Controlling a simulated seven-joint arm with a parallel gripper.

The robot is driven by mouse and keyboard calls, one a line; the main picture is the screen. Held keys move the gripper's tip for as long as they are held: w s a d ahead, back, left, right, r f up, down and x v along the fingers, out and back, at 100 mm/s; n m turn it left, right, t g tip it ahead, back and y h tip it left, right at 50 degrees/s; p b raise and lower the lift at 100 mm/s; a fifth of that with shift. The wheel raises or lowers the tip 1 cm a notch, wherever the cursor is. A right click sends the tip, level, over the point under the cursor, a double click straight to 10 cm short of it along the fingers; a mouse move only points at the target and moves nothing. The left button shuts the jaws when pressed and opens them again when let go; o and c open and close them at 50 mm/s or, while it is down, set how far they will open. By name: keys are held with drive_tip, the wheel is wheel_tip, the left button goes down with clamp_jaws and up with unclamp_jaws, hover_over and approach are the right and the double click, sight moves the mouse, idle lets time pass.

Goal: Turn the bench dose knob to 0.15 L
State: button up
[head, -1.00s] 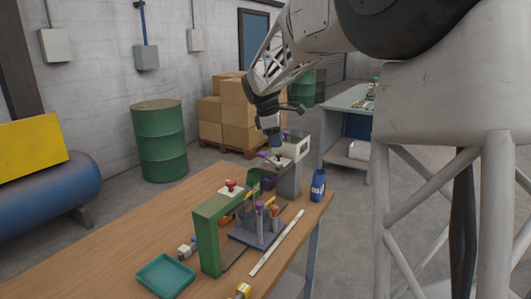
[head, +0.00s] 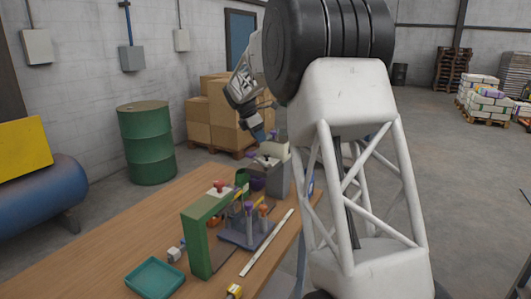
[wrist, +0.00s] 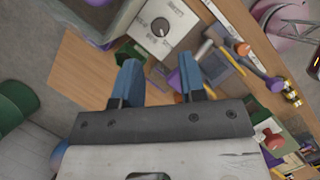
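The dose knob (wrist: 160,27) is a small dark round knob on a pale dial plate (wrist: 150,45) with printed marks around it, at the top of the wrist view. The marks are too small to read, so its setting cannot be told. My gripper (wrist: 160,75) has two blue fingers spread apart with nothing between them. The fingers point toward the dial plate, and the knob shows beyond the tips, apart from them. In the head view my gripper (head: 259,134) hangs just above the grey bench unit (head: 279,180) that carries the dial plate.
The wooden bench (head: 120,252) holds a green frame (head: 194,240) with a red button (head: 219,187), a rack of purple- and orange-topped tools (head: 247,222), a white strip (head: 266,243) and a teal tray (head: 155,277). A green drum (head: 147,145) and cardboard boxes (head: 200,120) stand behind.

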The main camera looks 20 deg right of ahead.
sight(267, 154)
drive_tip(key=shift+x, duration=3.9)
drive_tip(key=c, duration=0.7)
drive_tip(key=shift+o, duration=0.3)
drive_tip(key=m, duration=0.2)
drive_tip(key=m+g, duration=0.1)
drive_tip(key=m, duration=0.1)
drive_tip(key=shift+w+g, duration=0.1)
drive_tip(key=shift+g, duration=0.2)
drive_tip(key=shift+m, duration=0.3)
